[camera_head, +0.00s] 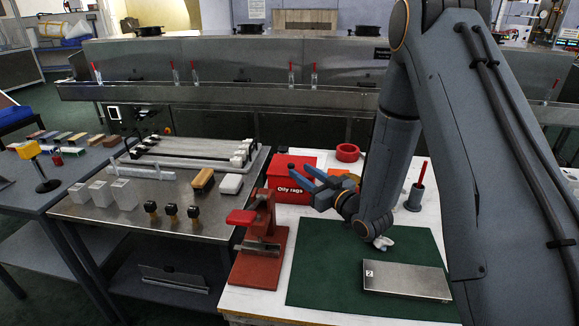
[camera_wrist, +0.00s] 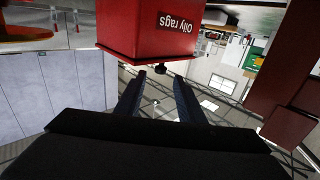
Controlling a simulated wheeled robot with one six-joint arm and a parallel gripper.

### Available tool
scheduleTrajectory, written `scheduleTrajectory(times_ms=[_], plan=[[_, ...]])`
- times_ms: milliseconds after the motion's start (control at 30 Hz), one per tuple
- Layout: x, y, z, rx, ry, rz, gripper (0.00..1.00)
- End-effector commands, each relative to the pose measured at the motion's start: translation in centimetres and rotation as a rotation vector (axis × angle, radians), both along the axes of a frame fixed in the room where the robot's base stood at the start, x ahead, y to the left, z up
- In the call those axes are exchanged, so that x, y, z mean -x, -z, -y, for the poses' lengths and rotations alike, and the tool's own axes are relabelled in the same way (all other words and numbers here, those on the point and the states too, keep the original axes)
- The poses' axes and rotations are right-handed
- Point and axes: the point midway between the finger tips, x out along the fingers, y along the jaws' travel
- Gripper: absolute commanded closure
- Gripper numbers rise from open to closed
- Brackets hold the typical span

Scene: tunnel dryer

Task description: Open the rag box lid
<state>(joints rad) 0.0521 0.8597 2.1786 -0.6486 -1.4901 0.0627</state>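The rag box (camera_head: 285,192) is a red box labelled "Oily rags" on the white table, behind my arm's end. Its lid (camera_head: 300,157) looks shut; my gripper partly hides it. In the wrist view the rag box (camera_wrist: 140,30) shows upside down at the top. A small dark knob (camera_wrist: 160,69) sticks out from its lid side. My gripper (camera_head: 300,169) is open, its blue fingers pointing at the box. In the wrist view my gripper (camera_wrist: 159,76) has its fingertips apart on either side of the knob, at about its level. I cannot tell whether they touch it.
A red clamp stand (camera_head: 265,250) stands just left of the green mat (camera_head: 325,285). A metal plate marked 2 (camera_head: 407,281) lies on the mat. A red tape ring (camera_head: 348,152) lies behind, and a grey cup with a red stick (camera_head: 414,197) stands right of my arm.

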Motion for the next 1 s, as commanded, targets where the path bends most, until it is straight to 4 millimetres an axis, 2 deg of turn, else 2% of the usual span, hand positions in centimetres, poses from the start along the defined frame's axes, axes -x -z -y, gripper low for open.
scheduleTrajectory(times_ms=[200,400,767,1000], plan=[[-2.8,-0.2,-2.0,0.001,-0.001,0.002,0.65],[-4.7,-0.1,-3.2,0.001,0.0,-0.001,0.65],[-5.3,0.0,-3.6,0.001,0.001,-0.002,0.65],[-5.3,0.0,-3.6,0.001,0.001,-0.002,1.0]])
